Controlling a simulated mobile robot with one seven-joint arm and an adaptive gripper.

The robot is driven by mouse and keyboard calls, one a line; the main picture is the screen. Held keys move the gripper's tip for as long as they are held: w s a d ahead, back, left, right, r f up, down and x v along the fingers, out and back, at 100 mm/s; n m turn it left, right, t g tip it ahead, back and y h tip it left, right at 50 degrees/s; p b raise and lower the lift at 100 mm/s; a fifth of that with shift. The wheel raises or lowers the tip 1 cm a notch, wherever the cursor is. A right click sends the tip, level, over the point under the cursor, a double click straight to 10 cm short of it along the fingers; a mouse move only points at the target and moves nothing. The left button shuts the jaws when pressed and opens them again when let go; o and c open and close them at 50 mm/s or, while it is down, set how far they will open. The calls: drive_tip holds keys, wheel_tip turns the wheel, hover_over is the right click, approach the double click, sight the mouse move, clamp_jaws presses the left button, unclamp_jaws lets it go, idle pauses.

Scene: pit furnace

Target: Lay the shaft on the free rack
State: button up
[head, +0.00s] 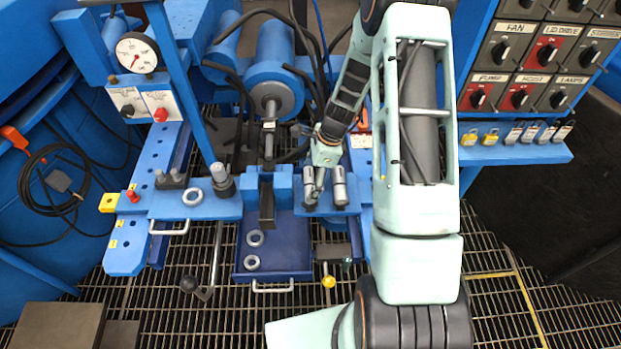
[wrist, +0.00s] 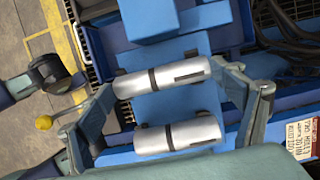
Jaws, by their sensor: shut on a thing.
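Two silver shafts with dark bands lie side by side in the wrist view, an upper one (wrist: 165,77) and a lower one (wrist: 180,137). My gripper (wrist: 164,80) has its fingers at the two ends of the upper shaft and is shut on it. Blue block surfaces (wrist: 165,105) show beneath and between the shafts; I cannot tell if the held shaft touches them. In the head view my gripper (head: 320,183) is low over a blue ledge, with one silver shaft (head: 339,187) and another (head: 309,189) beside it. Which rack is free is unclear.
A blue block with a dark channel (head: 267,205) stands left of my gripper. A blue tray (head: 273,264) below it holds two metal rings. A gauge (head: 137,53), a switch panel (head: 530,60) and padlocks on a shelf flank the station. Grated floor lies in front.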

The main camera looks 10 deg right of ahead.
drive_tip(key=shift+f, duration=0.1)
idle(0.3)
drive_tip(key=shift+f+b, duration=0.35)
drive_tip(key=shift+b, duration=0.05)
drive_tip(key=shift+f, duration=0.1)
drive_tip(key=o, duration=1.7)
drive_tip(key=v, duration=1.2)
